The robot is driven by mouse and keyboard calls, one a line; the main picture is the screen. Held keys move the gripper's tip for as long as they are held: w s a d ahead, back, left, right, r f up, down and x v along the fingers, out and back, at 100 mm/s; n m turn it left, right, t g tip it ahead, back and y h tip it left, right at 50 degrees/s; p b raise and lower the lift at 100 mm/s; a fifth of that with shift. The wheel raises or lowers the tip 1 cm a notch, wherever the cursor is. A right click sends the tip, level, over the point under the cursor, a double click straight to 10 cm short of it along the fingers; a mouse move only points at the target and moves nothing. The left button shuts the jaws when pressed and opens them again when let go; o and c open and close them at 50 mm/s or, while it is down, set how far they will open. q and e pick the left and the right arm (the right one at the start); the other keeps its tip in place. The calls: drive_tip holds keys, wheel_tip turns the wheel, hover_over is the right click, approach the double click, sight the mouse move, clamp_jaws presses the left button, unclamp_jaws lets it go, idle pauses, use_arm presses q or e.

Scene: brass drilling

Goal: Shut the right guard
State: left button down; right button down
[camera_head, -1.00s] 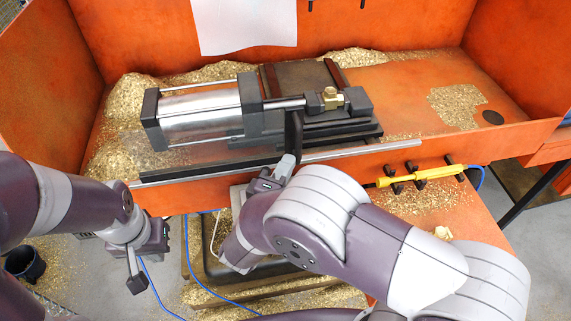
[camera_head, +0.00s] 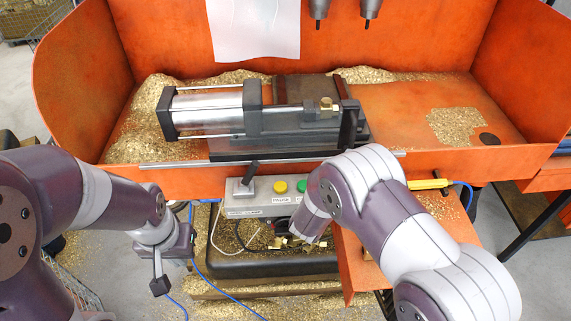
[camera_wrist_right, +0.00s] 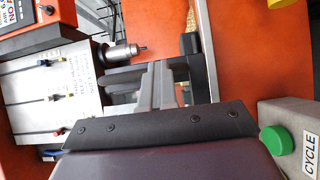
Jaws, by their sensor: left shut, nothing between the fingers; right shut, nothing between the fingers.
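The guard is a clear sliding panel with a dark lower bar (camera_head: 275,154) and an upright dark post (camera_head: 348,123) at its right end. It stands along the front rail, before the silver cylinder and clamp. My right gripper is hidden behind its own arm in the head view. In the right wrist view its grey fingers (camera_wrist_right: 156,84) are shut and empty, close beside a dark upright part (camera_wrist_right: 190,45) that looks like the guard's post; I cannot tell if they touch. My left gripper (camera_head: 160,286) is shut, empty and hanging low at the left, apart from the guard.
The orange tray's front rail (camera_head: 180,164) runs below the guard. A control box (camera_head: 256,205) with yellow and green buttons sits under it, partly behind my right arm. Two drill spindles (camera_head: 319,12) hang above. Brass chips (camera_head: 460,125) lie at right, with open tray floor around.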

drive_tip(key=d, duration=1.2)
drive_tip(key=shift+w+r+p, duration=0.25)
drive_tip(key=shift+p, duration=0.1)
drive_tip(key=shift+d, duration=0.2)
drive_tip(key=shift+a, duration=0.1)
